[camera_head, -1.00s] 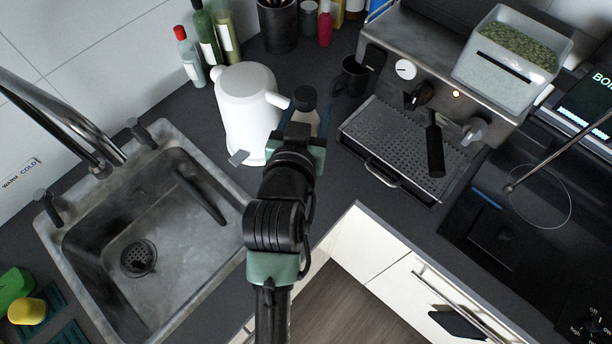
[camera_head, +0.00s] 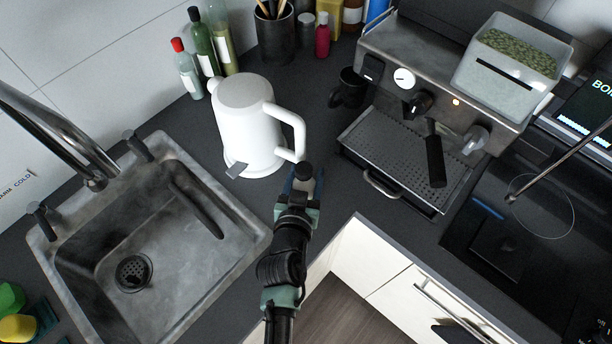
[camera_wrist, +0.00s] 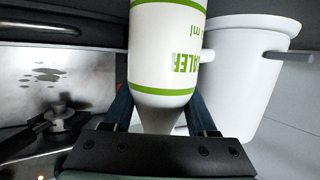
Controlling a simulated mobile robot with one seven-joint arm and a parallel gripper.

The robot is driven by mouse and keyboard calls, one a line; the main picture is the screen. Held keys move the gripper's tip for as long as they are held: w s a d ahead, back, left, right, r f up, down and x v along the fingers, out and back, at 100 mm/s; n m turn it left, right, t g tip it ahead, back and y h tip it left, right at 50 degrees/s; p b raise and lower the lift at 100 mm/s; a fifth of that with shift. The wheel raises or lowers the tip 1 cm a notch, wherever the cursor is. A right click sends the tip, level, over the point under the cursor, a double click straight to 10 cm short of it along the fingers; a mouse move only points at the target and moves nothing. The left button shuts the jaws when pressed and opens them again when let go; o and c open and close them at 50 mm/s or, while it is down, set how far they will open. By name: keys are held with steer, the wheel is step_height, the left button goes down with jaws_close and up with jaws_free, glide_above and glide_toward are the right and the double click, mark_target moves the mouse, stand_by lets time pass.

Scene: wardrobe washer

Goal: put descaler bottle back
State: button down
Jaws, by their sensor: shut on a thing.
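The descaler bottle (camera_wrist: 165,60) is white with green bands and partly readable green lettering. It fills the middle of the wrist view, between the fingers of my gripper (camera_wrist: 162,115). My gripper is over the counter, to the right of the sink and just in front of the white kettle's handle. Most of the bottle is hidden by the gripper in the head view, and I cannot tell whether it touches the counter.
The white kettle (camera_head: 249,126) stands close behind my gripper, also in the wrist view (camera_wrist: 245,70). The sink (camera_head: 150,235) is left, the espresso machine (camera_head: 425,90) right, with a black mug (camera_head: 349,88) beside it. Bottles (camera_head: 206,45) line the wall.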

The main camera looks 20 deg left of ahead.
steer(key=shift+f, duration=0.1)
steer(key=c, duration=0.7)
jaws_free()
steer(key=shift+f, duration=0.15)
steer(key=o, duration=0.5)
steer(key=shift+r, duration=0.2)
steer(key=shift+s, duration=0.15)
steer(key=b+v, duration=0.2)
steer(key=v, duration=0.9)
steer(key=shift+s+r, duration=0.15)
steer(key=shift+s, duration=0.2)
